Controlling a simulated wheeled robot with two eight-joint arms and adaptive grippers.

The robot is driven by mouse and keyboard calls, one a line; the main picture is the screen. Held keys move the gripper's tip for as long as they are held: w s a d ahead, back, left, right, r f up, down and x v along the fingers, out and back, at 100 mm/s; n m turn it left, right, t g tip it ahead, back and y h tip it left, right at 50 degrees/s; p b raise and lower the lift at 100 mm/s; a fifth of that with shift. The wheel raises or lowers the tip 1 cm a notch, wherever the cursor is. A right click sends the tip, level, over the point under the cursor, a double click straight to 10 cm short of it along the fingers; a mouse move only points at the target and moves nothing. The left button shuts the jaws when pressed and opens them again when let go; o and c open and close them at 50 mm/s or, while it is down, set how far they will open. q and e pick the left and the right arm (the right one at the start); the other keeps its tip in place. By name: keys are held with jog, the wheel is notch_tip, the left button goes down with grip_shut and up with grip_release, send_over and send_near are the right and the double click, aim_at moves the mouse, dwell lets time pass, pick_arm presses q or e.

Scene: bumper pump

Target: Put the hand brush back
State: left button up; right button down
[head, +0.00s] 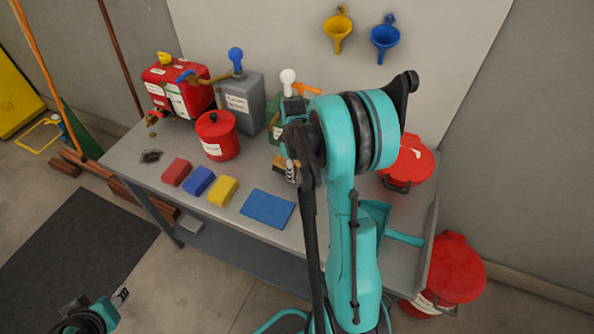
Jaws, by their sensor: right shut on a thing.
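My right arm reaches over the table, and its gripper (291,170) is low over the tabletop, partly hidden by the arm. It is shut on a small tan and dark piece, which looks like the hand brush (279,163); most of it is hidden. Whether it touches the table I cannot tell. My left gripper (121,296) is at the lower left, away from the table, and too small to read.
The grey table (150,170) holds a red canister (180,88), a grey canister (243,105), a red can (217,136), red, blue and yellow sponges (199,181) and a blue cloth (266,208). A red lidded container (412,160) is right. Funnels (338,30) hang behind.

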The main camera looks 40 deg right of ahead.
jog(key=shift+f, duration=0.25)
jog(key=shift+f, duration=0.2)
jog(key=c, duration=1.1)
grip_release()
jog(key=shift+r, duration=0.1)
jog(key=shift+c, duration=0.2)
